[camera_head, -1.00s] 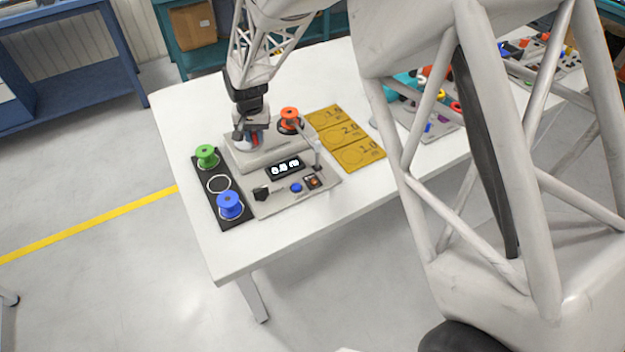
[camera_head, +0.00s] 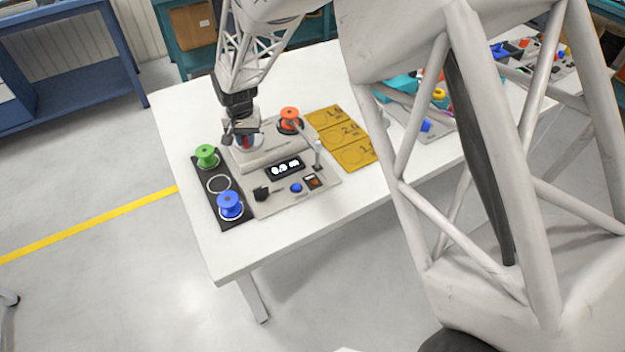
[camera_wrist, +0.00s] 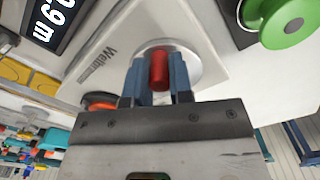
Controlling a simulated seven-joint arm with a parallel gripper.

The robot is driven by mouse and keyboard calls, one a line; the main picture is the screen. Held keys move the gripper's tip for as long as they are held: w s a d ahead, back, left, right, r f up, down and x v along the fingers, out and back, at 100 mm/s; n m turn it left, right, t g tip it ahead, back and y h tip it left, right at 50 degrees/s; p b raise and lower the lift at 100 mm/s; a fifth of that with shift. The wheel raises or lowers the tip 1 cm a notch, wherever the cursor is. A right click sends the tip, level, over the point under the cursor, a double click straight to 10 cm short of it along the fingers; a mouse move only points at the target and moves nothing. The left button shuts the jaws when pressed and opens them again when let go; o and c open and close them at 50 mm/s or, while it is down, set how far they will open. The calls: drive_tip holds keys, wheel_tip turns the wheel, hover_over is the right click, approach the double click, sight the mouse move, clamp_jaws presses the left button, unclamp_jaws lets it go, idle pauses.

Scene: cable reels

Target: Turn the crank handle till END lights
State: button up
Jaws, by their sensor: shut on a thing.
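The winding machine (camera_head: 268,158) is a pale grey unit on the white table. Its red crank handle (camera_wrist: 159,70) stands on a round pale disc (camera_wrist: 190,58) in the wrist view. My gripper (camera_wrist: 157,78) is shut on the handle, with a blue-grey finger on either side of it. In the head view my gripper (camera_head: 242,139) comes down over the crank disc and mostly hides the handle. The black display (camera_head: 285,168) has lit white digits; in the wrist view, the display (camera_wrist: 50,25) is cut off and its reading ends in "9 m". I cannot make out an END light.
An orange reel (camera_head: 289,116) sits on the machine's back. A black strip (camera_head: 210,174) at left holds a green reel (camera_head: 206,153) and a blue reel (camera_head: 229,203). Yellow cards (camera_head: 346,134) lie to the right. The table's front area is clear.

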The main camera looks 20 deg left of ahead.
drive_tip(key=shift+a, duration=0.95)
drive_tip(key=shift+w+a+r, duration=0.1)
drive_tip(key=shift+w+a, duration=0.3)
drive_tip(key=shift+a, duration=0.2)
drive_tip(key=o, duration=0.7)
drive_tip(key=shift+o, duration=0.2)
